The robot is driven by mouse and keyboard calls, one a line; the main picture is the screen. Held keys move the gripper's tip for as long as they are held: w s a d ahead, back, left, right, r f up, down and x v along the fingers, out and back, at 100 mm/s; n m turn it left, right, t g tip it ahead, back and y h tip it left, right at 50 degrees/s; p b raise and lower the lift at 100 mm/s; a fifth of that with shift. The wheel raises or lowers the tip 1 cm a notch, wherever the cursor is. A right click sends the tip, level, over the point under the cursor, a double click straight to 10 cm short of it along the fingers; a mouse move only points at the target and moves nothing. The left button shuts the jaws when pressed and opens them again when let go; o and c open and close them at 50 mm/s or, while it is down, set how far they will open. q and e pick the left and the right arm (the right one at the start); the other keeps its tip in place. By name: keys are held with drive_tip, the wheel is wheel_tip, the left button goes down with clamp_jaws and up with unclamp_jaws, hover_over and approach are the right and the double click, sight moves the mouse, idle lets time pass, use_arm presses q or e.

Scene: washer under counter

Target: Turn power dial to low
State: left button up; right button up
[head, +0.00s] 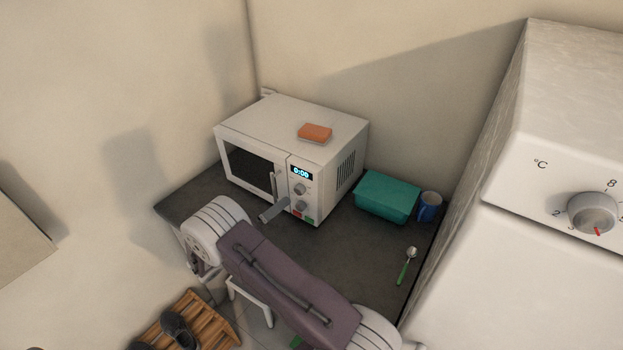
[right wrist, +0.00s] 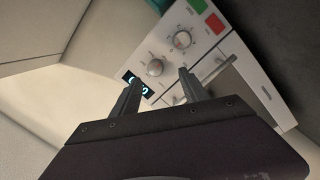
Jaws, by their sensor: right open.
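The white microwave (head: 262,150) stands on the dark counter, with two round dials below its lit display (head: 301,172). The upper dial (head: 300,188) and lower dial (head: 301,205) also show in the right wrist view as the dial nearer the display (right wrist: 155,68) and the dial nearer the coloured buttons (right wrist: 182,40). I cannot read which one is the power dial or its setting. My right gripper (right wrist: 160,77) is open and empty, its fingers pointing at the panel; the upper dial appears between and beyond the fingertips. In the head view, my right arm partly hides the gripper. My left gripper is out of view.
The microwave's door handle (head: 274,187) is left of the dials. An orange sponge (head: 315,132) lies on top. A teal box (head: 387,198), a blue mug (head: 429,207) and a green-handled spoon (head: 405,268) are on the counter (head: 350,248). A white appliance (head: 560,120) bounds the right side.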

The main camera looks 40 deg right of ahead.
sight(297, 192)
drive_tip(key=d+p, duration=0.1)
drive_tip(key=d, duration=0.1)
drive_tip(key=d+p, duration=0.1)
drive_tip(key=d, duration=0.1)
drive_tip(key=w+d+p, duration=0.1)
drive_tip(key=d, duration=0.1)
drive_tip(key=shift+d+r+p, duration=0.35)
drive_tip(key=shift+d, duration=0.2)
drive_tip(key=shift+a+r, duration=0.2)
drive_tip(key=shift+a, duration=0.25)
drive_tip(key=shift+d+f, duration=0.1)
drive_tip(key=shift+d, duration=0.15)
drive_tip(key=c, duration=0.9)
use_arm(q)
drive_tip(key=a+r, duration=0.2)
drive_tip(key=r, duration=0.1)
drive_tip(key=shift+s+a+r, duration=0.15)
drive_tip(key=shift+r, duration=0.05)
use_arm(e)
clamp_jaws()
